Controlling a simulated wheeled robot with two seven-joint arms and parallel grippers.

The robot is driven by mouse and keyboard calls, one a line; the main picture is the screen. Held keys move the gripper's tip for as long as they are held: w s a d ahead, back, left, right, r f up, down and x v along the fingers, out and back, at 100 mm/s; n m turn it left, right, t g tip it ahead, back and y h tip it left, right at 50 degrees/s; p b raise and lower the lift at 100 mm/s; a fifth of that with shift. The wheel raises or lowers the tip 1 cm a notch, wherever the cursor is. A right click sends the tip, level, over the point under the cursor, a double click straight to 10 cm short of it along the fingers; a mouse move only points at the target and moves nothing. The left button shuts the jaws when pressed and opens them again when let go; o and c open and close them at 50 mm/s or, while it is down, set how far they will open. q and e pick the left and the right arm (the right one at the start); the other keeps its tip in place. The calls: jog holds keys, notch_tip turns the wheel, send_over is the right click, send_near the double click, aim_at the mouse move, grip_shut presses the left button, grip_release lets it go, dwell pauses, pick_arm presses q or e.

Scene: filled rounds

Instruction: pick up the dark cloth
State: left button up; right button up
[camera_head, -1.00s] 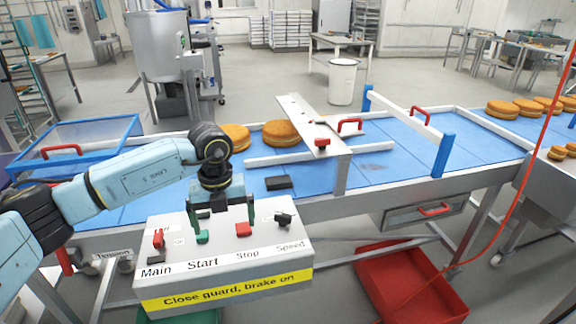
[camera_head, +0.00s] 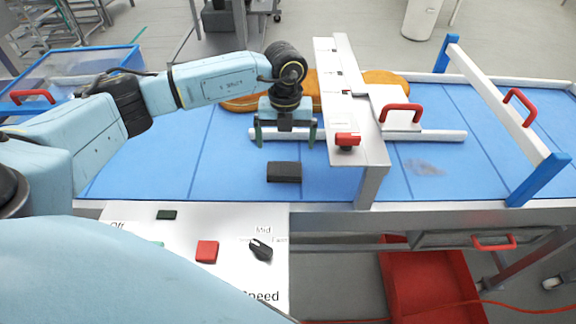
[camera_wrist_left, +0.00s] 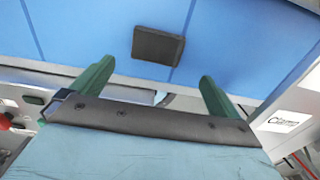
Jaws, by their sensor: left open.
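The dark cloth (camera_head: 284,172) is a small, flat, near-black folded rectangle lying on the blue conveyor belt. It also shows in the left wrist view (camera_wrist_left: 158,45), beyond the fingertips and between their lines. My left gripper (camera_head: 286,136) is open, its green fingers spread, and it appears above the belt just behind the cloth in the head view. Nothing is between the fingers. In the left wrist view the left gripper (camera_wrist_left: 155,75) also shows both fingers apart, not touching the cloth. My right gripper is not in view.
A metal bridge plate (camera_head: 358,140) with a red knob (camera_head: 347,140) stands right of the cloth. Orange filled rounds (camera_head: 320,90) lie behind my gripper. A control panel (camera_head: 180,220) with buttons is in front. The belt (camera_head: 230,175) around the cloth is clear.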

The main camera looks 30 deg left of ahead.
aim_at(285, 168)
pick_arm(q)
notch_tip(285, 168, down, 4)
jog(key=shift+r, duration=0.1)
jog(key=shift+f, duration=0.6)
jog(key=f, duration=0.3)
jog(key=shift+s+f+p, duration=0.25)
jog(key=shift+f+p, duration=0.05)
jog(key=shift+p, duration=0.1)
jog(key=shift+f, duration=0.45)
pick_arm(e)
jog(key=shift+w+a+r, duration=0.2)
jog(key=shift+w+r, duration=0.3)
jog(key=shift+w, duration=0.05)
pick_arm(q)
jog(key=c, duration=0.8)
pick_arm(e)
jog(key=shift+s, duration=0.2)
pick_arm(q)
jog(key=shift+r, duration=0.1)
